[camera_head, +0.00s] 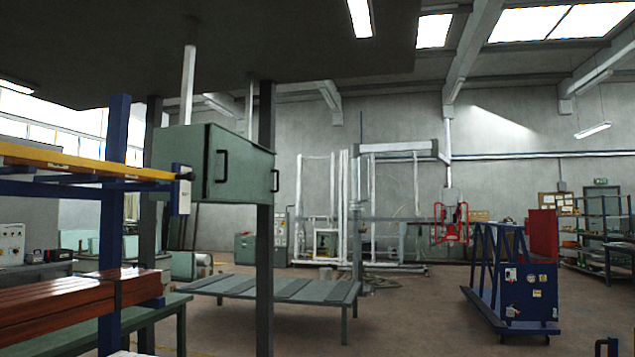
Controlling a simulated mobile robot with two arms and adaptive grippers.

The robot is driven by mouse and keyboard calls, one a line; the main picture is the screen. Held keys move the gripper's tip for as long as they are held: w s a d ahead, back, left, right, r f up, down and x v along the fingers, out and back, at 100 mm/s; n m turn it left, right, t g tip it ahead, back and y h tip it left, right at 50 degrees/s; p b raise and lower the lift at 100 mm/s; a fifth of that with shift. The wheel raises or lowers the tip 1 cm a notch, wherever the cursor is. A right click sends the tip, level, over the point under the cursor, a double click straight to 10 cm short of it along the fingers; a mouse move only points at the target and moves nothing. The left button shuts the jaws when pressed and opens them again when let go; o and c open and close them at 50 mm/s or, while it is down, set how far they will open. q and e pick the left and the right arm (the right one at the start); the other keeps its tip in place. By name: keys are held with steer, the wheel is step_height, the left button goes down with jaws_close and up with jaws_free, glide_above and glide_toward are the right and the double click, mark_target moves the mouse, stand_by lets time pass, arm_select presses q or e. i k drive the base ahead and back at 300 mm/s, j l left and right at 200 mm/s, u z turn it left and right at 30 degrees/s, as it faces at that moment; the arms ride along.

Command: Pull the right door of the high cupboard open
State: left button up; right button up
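The high cupboard (180,160) is a grey-green box at the upper left, below a dark overhead slab. A broad panel (240,168) faces right and narrows into the distance. One dark bar handle (221,166) is on this panel near its near edge. A second dark handle (274,181) shows at the far right edge. I cannot tell for sure which handle belongs to the right door. No view into the cupboard shows. Neither of my grippers can be made out.
A rack with a blue post (114,220) and orange beam (80,163) stands in front at left, with red-brown bars (70,305) below. A low slatted green table (270,288) stands beneath the cupboard. A blue cart (527,290) is at right. Open floor (410,320) lies between.

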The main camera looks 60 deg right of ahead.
mark_target(263, 171)
steer(key=z, duration=1.7)
steer(key=i+l+z, duration=0.3)
steer(key=i, duration=0.65)
steer(key=i+z, duration=0.3)
steer(key=i, duration=2.55)
steer(key=i+l+u, duration=0.1)
steer(key=i+u, duration=0.15)
steer(key=i, duration=0.2)
steer(key=i+l+u, duration=0.2)
steer(key=i, duration=0.3)
steer(key=i+l+u, duration=0.25)
steer(key=i, duration=0.2)
steer(key=i+l+u, duration=0.25)
steer(key=i+l, duration=0.05)
steer(key=i, duration=0.15)
